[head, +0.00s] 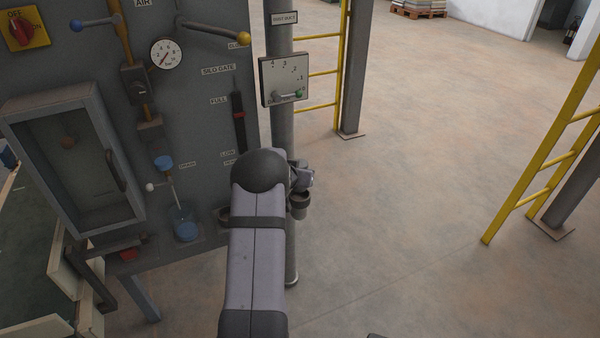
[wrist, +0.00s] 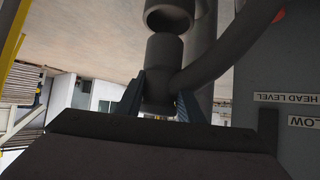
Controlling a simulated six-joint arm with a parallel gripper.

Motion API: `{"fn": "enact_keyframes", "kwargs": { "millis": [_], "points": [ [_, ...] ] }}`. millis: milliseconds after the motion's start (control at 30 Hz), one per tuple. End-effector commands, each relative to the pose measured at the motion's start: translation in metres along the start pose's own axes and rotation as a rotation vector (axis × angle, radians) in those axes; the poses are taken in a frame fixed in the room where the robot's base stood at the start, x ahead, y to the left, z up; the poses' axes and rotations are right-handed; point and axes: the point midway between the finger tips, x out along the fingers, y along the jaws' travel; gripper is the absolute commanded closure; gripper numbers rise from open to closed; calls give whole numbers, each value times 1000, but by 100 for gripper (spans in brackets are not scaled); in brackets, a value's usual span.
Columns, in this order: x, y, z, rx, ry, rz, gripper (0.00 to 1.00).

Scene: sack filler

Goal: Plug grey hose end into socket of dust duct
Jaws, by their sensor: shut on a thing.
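My gripper (wrist: 160,105) is shut on the grey hose end (wrist: 164,60), a dark grey cylinder, with one finger on each side. The hose (wrist: 212,55) curves away to the upper right. The socket (wrist: 168,17), a round dark mouth, lies just beyond the hose end in the wrist view. The hose end looks outside it and roughly lined up; the exact gap cannot be told. In the head view my arm partly hides my gripper (head: 302,174) beside the dust duct (head: 283,128), a grey vertical pipe. A small dark cup-shaped part (head: 299,205) shows just below my gripper.
A grey control panel (head: 205,95) with a gauge, levers and a windowed box stands left of the duct. Yellow ladders (head: 545,165) stand at the right. The floor between is clear.

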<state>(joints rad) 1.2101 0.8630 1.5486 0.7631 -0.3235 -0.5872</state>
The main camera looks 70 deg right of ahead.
Motion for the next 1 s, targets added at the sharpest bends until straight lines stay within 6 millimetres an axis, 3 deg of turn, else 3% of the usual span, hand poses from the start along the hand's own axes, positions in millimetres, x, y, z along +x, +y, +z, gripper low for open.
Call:
{"fn": "enact_keyframes", "kwargs": {
  "millis": [1000],
  "points": [
    [28,0,41,0,1,0,91]
  ]
}}
